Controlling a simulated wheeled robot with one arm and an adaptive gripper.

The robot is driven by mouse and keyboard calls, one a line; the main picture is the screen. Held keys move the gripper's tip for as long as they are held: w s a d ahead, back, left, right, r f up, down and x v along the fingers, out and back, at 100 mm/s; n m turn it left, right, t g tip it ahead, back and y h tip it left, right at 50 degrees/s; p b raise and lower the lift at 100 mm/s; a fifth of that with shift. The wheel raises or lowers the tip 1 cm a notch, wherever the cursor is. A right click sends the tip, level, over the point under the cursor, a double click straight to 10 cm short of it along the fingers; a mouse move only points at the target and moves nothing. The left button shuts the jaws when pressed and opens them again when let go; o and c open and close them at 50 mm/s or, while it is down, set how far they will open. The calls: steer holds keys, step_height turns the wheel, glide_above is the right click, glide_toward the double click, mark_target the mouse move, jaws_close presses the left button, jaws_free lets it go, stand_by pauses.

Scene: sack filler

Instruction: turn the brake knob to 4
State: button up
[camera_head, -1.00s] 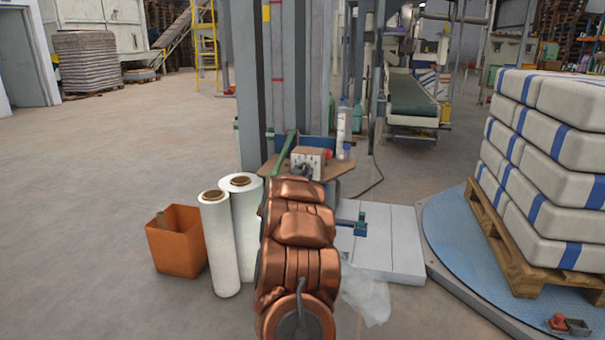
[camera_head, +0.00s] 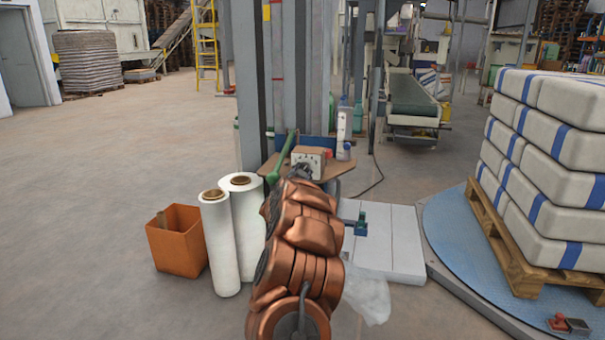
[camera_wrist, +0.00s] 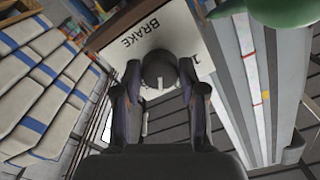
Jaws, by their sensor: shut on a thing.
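The brake knob (camera_wrist: 160,72) is a dark round knob on a pale panel (camera_wrist: 128,40) marked BRAKE in the wrist view. A digit that looks like 1 shows to the right of the knob. The other digits and the knob's pointer cannot be made out. My gripper (camera_wrist: 160,88) is shut on the knob, with one finger on each side. In the head view the panel is the front of a small pale box (camera_head: 308,160) on a brown shelf; my arm hides most of the knob there.
The brown shelf (camera_head: 338,171) also carries a red button and a bottle. A green lever (camera_head: 283,156) stands close left of the box. White film rolls (camera_head: 219,245) and an orange bin (camera_head: 178,240) stand left of my arm. A loaded pallet (camera_head: 520,262) is at the right.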

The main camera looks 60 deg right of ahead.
steer(key=o, duration=1.1)
steer(key=shift+o, duration=0.2)
steer(key=shift+a, duration=0.1)
steer(key=v, duration=1.2)
